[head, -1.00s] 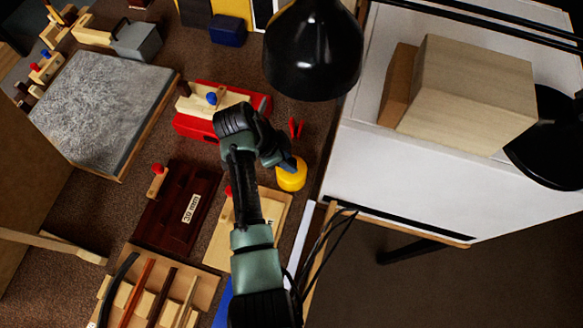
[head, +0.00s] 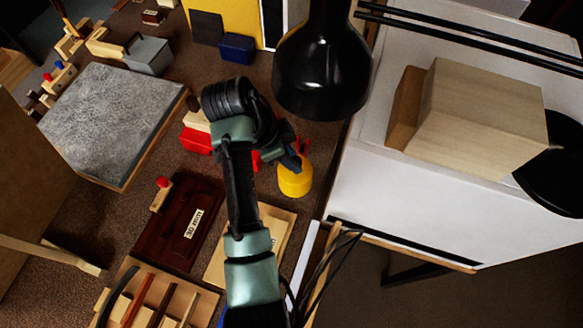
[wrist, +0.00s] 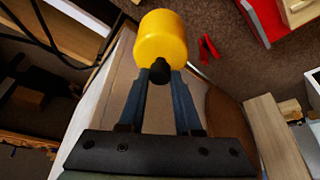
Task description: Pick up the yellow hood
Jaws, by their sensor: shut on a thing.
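The yellow hood (head: 295,181) is a short, rounded yellow cylinder. In the head view it sits at the tip of my gripper (head: 291,160), near the bench's right edge. In the wrist view the yellow hood (wrist: 161,38) shows beyond my fingers, with a black knob (wrist: 160,71) on its near end. The fingertips of my gripper (wrist: 160,75) are shut on this black knob from both sides. The bench top shows around the hood, and I cannot tell the height of any gap under it.
A black lamp shade (head: 322,78) hangs just above and right of my arm. A red tool with a wooden block (head: 196,140) lies left of my gripper. Small red pliers-like handles (wrist: 208,48) lie near the hood. A white cabinet (head: 400,205) stands to the right.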

